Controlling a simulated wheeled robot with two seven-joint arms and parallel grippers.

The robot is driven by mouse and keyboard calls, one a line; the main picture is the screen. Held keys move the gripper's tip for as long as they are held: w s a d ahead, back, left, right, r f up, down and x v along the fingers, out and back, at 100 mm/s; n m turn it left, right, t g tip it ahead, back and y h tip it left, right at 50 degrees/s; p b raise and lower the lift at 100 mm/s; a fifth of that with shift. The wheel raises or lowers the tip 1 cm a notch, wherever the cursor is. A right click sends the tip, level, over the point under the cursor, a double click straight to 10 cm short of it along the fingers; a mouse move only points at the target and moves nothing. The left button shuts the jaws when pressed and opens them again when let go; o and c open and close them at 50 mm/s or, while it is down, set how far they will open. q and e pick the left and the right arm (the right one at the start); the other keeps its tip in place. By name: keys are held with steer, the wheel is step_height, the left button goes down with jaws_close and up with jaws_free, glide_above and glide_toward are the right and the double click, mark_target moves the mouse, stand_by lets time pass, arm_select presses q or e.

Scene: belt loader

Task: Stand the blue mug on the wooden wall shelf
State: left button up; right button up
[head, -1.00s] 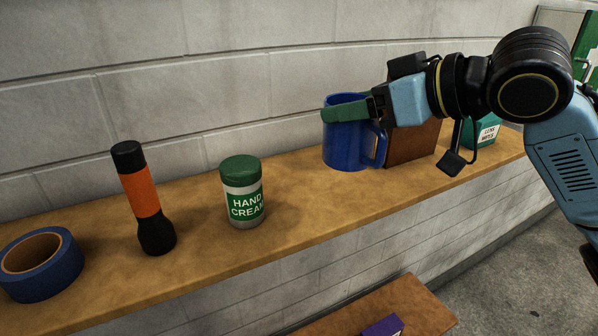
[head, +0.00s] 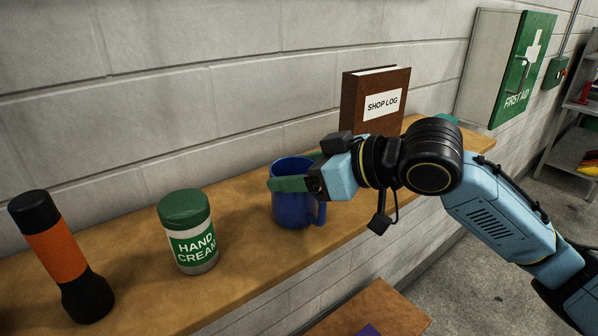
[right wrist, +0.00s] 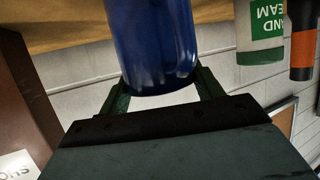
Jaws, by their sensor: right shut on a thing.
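The blue mug (head: 292,206) is upright, its handle toward the right, in the right part of the head view's middle. My right gripper (head: 287,173) is shut on it near the rim, with a green finger across its near side. The mug also shows between the fingers in the right wrist view (right wrist: 155,45). The wooden wall shelf (head: 240,228) runs below the mug. I cannot tell whether the mug's base touches it. The base is out of the right wrist view. My left gripper is not in view.
A hand cream jar (head: 187,228) stands left of the mug, and an orange and black flashlight (head: 62,258) farther left. A brown shop log book (head: 376,102) stands behind and right. A lower wooden surface (head: 375,312) lies beneath. A first aid cabinet (head: 505,72) hangs at right.

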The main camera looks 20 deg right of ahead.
steer(key=shift+f, duration=0.15)
steer(key=o, duration=1.5)
steer(key=shift+b+v, duration=1)
steer(key=shift+v, duration=5)
